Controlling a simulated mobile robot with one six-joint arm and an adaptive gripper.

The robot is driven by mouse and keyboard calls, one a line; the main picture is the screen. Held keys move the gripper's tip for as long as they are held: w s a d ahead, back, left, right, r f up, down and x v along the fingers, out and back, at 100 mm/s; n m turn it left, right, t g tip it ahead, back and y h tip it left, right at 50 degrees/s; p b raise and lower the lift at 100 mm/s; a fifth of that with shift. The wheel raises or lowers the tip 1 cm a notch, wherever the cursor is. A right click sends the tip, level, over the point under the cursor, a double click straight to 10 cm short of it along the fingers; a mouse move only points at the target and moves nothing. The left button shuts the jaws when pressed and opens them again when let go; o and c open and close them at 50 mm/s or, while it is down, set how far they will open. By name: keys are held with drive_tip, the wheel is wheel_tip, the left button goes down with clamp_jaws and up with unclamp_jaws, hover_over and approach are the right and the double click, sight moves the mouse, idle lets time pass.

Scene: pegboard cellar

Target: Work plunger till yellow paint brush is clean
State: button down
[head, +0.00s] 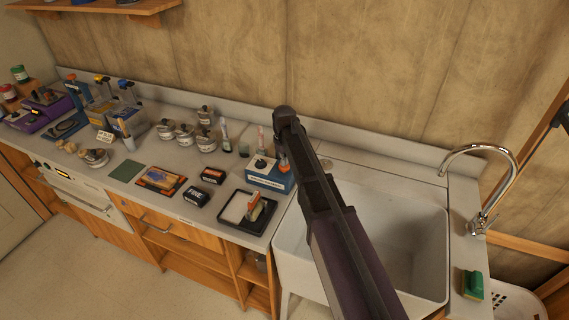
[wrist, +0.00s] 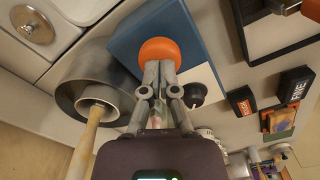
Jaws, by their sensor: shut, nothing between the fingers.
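A blue box with a white panel (head: 268,181) stands on the counter left of the sink. It also shows in the wrist view (wrist: 128,42). An orange plunger knob (wrist: 160,50) rises from it, with a small black knob (wrist: 196,95) beside it. My gripper (wrist: 158,68) is shut and empty, its fingertips at the orange knob; I cannot tell whether they touch. A pale yellow wooden handle (wrist: 87,135) stands in a round metal cup (wrist: 70,95) beside the box. The brush's bristles are hidden. My arm covers this cup in the head view.
A white sink (head: 400,235) with a curved tap (head: 480,155) lies right of the box. A black-rimmed tray (head: 233,210), dark small boxes (head: 213,176) and several jars (head: 205,140) occupy the counter to the left. A green block (head: 473,285) sits at the sink's right edge.

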drive_tip(key=shift+f+b, duration=0.55)
drive_tip(key=shift+f, duration=0.15)
drive_tip(key=shift+r+p, duration=1.85)
drive_tip(key=shift+p, duration=0.05)
drive_tip(key=shift+f, duration=0.15)
drive_tip(key=shift+f+b, duration=1.5)
drive_tip(key=shift+b, duration=0.2)
drive_tip(key=shift+r, duration=0.1)
drive_tip(key=shift+r+p, duration=1.55)
drive_tip(key=shift+p, duration=0.15)
drive_tip(key=shift+r, duration=0.1)
wheel_tip(320, 180, up, 6)
drive_tip(key=p, duration=0.6)
